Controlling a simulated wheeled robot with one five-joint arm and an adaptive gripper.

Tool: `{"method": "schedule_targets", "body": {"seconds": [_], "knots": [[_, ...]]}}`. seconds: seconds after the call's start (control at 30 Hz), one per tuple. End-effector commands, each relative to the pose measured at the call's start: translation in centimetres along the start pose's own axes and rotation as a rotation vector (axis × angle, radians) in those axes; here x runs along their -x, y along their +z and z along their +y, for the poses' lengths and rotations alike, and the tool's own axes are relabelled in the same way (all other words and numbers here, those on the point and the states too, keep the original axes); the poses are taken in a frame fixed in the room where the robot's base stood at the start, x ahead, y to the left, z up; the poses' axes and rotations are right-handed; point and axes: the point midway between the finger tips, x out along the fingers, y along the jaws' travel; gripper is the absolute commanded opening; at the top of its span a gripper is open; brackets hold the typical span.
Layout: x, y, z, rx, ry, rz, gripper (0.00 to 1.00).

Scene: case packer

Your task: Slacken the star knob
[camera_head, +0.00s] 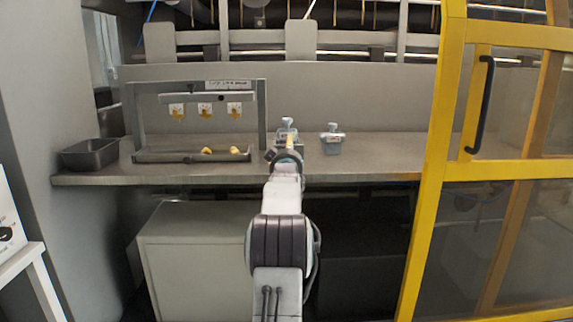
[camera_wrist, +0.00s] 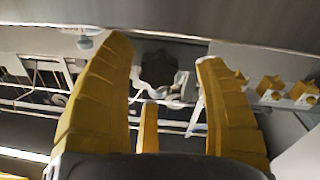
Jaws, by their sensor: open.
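A dark star knob (camera_wrist: 158,71) with a lobed rim shows in the wrist view, on a pale bracket. My gripper (camera_wrist: 163,50) is open, with one yellow finger on each side of the knob in the picture. I cannot tell whether the fingers are level with the knob or short of it; no contact shows. In the head view my gripper (camera_head: 290,143) is at the bench's front, before a small grey fixture (camera_head: 287,125). My arm hides the fixture's lower part, and the knob cannot be made out there.
A second small fixture (camera_head: 332,138) stands close to the right. A rack (camera_head: 262,112) with hanging tags and a tray (camera_head: 165,157) holding yellow pieces stands left. A dark metal bin (camera_head: 90,153) sits farther left. A yellow guard frame (camera_head: 436,150) bounds the right. The bench (camera_head: 385,165) is clear between.

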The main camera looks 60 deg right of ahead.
Motion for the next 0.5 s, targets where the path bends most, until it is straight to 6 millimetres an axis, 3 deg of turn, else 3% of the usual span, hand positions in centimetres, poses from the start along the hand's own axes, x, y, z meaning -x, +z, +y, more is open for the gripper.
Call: {"method": "schedule_targets", "body": {"seconds": [0.5], "knots": [[6.3, -0.1, 0.0, 0.0, 0.0, 0.0, 0.64]]}}
